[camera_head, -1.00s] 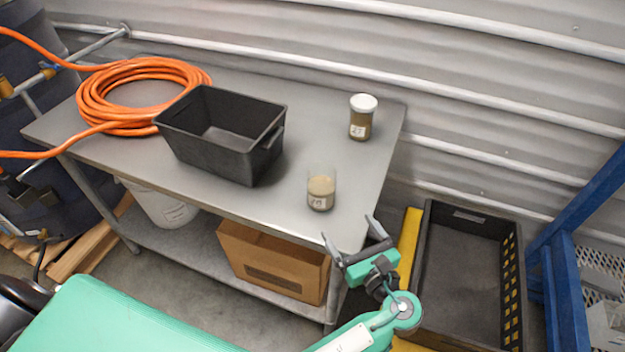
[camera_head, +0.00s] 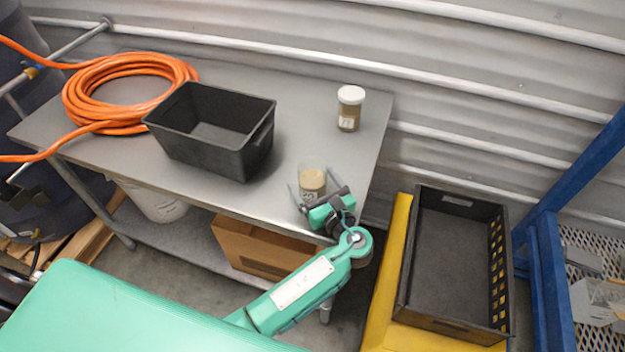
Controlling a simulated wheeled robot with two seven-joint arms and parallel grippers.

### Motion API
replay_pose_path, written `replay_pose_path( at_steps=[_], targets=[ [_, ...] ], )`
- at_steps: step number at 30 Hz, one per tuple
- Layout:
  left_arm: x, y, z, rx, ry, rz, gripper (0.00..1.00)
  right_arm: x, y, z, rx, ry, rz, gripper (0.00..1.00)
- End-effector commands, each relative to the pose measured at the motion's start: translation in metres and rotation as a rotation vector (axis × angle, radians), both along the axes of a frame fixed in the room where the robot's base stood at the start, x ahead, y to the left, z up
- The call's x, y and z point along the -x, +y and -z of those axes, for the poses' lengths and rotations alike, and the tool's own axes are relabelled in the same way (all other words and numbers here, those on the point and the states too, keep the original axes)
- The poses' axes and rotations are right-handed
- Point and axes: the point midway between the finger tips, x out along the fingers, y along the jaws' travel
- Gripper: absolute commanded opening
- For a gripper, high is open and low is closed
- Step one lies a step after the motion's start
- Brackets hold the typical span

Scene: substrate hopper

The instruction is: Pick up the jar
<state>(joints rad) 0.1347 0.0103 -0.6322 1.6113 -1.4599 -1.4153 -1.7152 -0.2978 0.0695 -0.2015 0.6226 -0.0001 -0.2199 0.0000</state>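A clear glass jar (camera_head: 312,182) with tan contents and a small label stands near the table's front right edge. A second jar (camera_head: 349,110), with a white lid, brown contents and a label, stands upright farther back on the right. My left gripper (camera_head: 312,180) is open at the front jar, with one finger on each side of it. I cannot tell whether the fingers touch the glass. The gripper body hides part of the table corner. My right gripper is not in view.
On the grey metal table (camera_head: 290,120) are a black bin (camera_head: 215,150) and an orange hose coil (camera_head: 130,92). A black crate (camera_head: 450,260) stands right of the table, near a blue frame (camera_head: 545,250). The tabletop between the bin and lidded jar is clear.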

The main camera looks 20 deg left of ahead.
Motion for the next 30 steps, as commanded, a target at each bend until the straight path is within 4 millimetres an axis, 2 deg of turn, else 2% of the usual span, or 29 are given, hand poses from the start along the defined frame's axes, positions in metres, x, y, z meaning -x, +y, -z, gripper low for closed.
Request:
replay_pose_path(
  at_steps=[4,10,11,19,30],
  targets=[
    [-0.013,0.012,-0.002,-0.001,0.001,0.003,0.88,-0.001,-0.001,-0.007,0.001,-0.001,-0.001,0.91],
    [-0.014,0.013,0.000,0.001,0.002,0.003,0.88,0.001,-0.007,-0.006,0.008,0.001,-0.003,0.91],
    [-0.014,0.013,0.000,0.001,0.002,0.003,0.84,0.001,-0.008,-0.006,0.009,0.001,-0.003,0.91],
    [-0.014,0.013,0.000,0.000,0.001,0.003,0.31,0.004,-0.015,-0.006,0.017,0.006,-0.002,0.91],
    [-0.014,0.012,-0.007,0.001,-0.001,0.003,0.31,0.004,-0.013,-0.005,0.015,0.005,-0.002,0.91]
  ],
)
